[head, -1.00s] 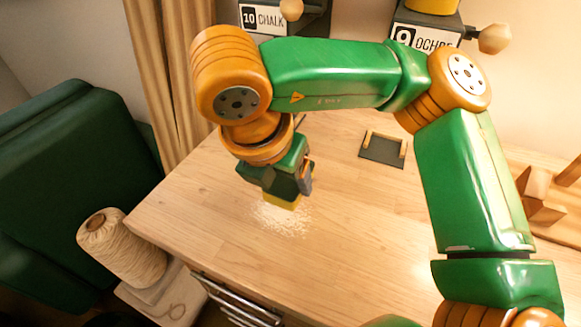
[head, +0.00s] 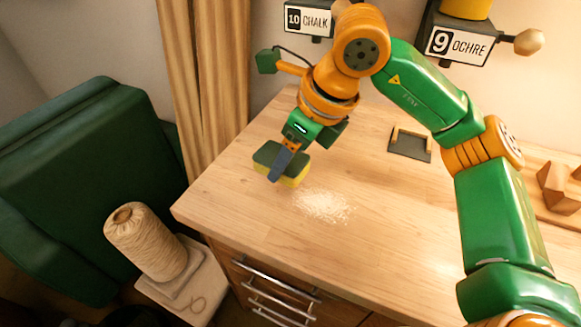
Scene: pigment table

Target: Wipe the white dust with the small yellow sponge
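The small yellow sponge (head: 295,178) has a dark green upper layer and is held by my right gripper (head: 281,165), whose arm comes in from the right. One grey finger shows against the near side of the sponge; the other finger is hidden. The white dust (head: 323,205) is a loose speckled patch on the wooden table (head: 240,215). The sponge is just up and left of the dust, close to the table's left edge. I cannot tell if it touches the table. My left gripper is not in view.
A dark holder with a light handle (head: 410,143) lies behind the dust. Boxes labelled chalk (head: 308,20) and ochre (head: 460,42) are at the back. Wooden blocks (head: 560,188) stand at the right. A twine spool (head: 145,243) and green armchair (head: 85,190) are left of the table.

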